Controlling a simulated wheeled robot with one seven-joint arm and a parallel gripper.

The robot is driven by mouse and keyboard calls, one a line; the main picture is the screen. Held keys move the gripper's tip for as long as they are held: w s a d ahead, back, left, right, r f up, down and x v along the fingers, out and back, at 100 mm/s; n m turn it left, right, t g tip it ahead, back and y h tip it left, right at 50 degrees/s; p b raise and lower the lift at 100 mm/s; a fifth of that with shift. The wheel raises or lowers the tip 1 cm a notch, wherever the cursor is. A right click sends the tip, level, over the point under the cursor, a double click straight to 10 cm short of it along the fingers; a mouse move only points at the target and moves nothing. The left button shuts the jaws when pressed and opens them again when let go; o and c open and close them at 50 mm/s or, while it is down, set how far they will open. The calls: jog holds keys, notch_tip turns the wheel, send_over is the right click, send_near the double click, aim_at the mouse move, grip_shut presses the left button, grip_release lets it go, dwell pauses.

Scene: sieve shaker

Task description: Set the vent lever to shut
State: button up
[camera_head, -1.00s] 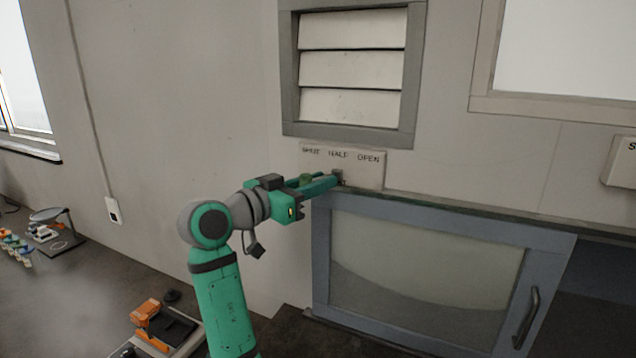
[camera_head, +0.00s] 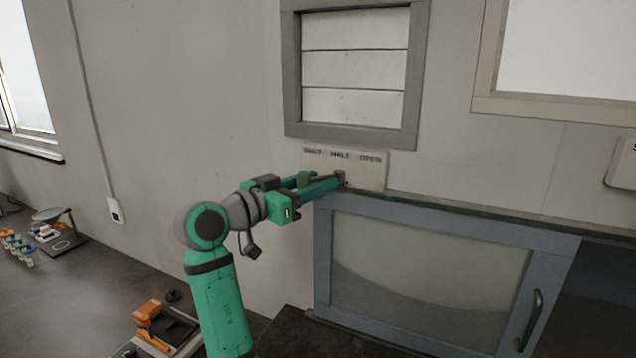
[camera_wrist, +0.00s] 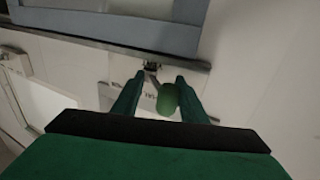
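The vent lever's green knob (camera_head: 303,179) sits below the SHUT end of the lettered plate (camera_head: 365,170), which reads SHUT, HALF, OPEN. The vent (camera_head: 352,75) above has its slats lying nearly flat, with only thin lines between them. My gripper (camera_head: 336,181) reaches in front of the plate's lower part. In the wrist view my gripper (camera_wrist: 160,77) is open, with the knob (camera_wrist: 167,98) between its fingers, close to the right finger and apart from the left one. Whether the right finger touches it I cannot tell. The lever's base is partly hidden in the head view.
A blue-framed cabinet with a glass front (camera_head: 430,260) stands just below the plate, under a dark ledge. An orange and black device (camera_head: 165,325) lies on the bench at lower left.

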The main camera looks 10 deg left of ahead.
jog(key=s+a, duration=0.6)
jog(key=a, duration=0.3)
jog(key=shift+s+a, duration=0.2)
jog(key=shift+a, duration=0.15)
dwell(0.8)
dwell(0.5)
jog(key=v, duration=1)
jog(key=shift+s+a, duration=0.3)
